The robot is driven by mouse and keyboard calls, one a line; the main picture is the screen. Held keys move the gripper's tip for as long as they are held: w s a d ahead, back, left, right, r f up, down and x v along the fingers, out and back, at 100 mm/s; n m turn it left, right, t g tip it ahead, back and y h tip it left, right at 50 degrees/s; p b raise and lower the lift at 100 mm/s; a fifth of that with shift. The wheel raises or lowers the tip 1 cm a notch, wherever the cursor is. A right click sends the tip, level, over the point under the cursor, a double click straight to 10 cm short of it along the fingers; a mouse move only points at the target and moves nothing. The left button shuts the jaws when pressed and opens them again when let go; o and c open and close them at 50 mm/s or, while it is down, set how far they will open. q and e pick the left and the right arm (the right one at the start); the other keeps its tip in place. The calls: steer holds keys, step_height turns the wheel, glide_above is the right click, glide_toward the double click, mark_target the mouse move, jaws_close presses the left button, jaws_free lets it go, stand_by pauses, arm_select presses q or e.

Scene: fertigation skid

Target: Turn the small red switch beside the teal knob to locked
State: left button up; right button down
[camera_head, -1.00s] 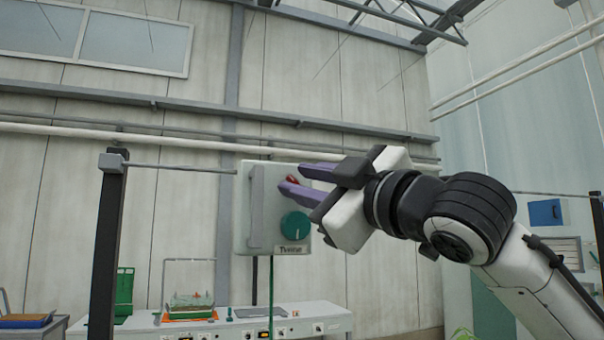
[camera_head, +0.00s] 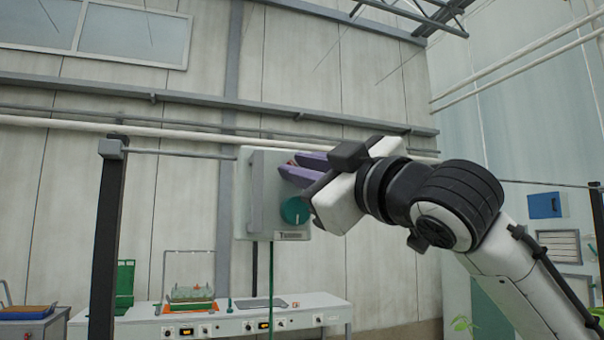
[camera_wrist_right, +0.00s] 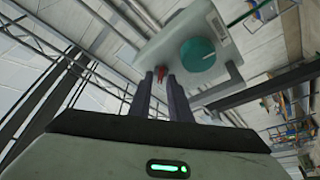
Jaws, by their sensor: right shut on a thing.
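The small red switch (camera_head: 291,162) is on the front of a pale grey box (camera_head: 262,222), above the teal knob (camera_head: 294,210). Most of it is hidden by the fingers in the head view. My right gripper (camera_head: 292,166) reaches in from the right, its purple fingers at the switch. In the right wrist view the red switch (camera_wrist_right: 161,73) shows between the fingertips (camera_wrist_right: 160,77), and the teal knob (camera_wrist_right: 198,54) is to its right. The gripper is shut on the switch. The switch's exact angle cannot be read. My left gripper is out of view.
The box hangs on a frame with a dark post (camera_head: 107,240) and a thin rail (camera_head: 180,154). A long white bench (camera_head: 215,325) with a tray and small devices stands below and behind. The space left of the box is clear.

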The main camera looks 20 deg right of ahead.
steer(key=m+h+b, duration=0.1)
steer(key=m+h, duration=0.2)
steer(key=m, duration=0.5)
steer(key=m+h+b, duration=0.2)
steer(key=m+h, duration=0.2)
steer(key=m, duration=0.3)
steer(key=m+h+b, duration=0.1)
steer(key=m+h, duration=0.3)
steer(key=m, duration=0.4)
steer(key=shift+a+m+b, duration=0.25)
steer(key=shift+m+b, duration=0.05)
steer(key=shift+b, duration=0.05)
steer(key=shift+m+h, duration=0.3)
steer(key=c, duration=1.9)
jaws_free()
steer(key=shift+r, duration=0.15)
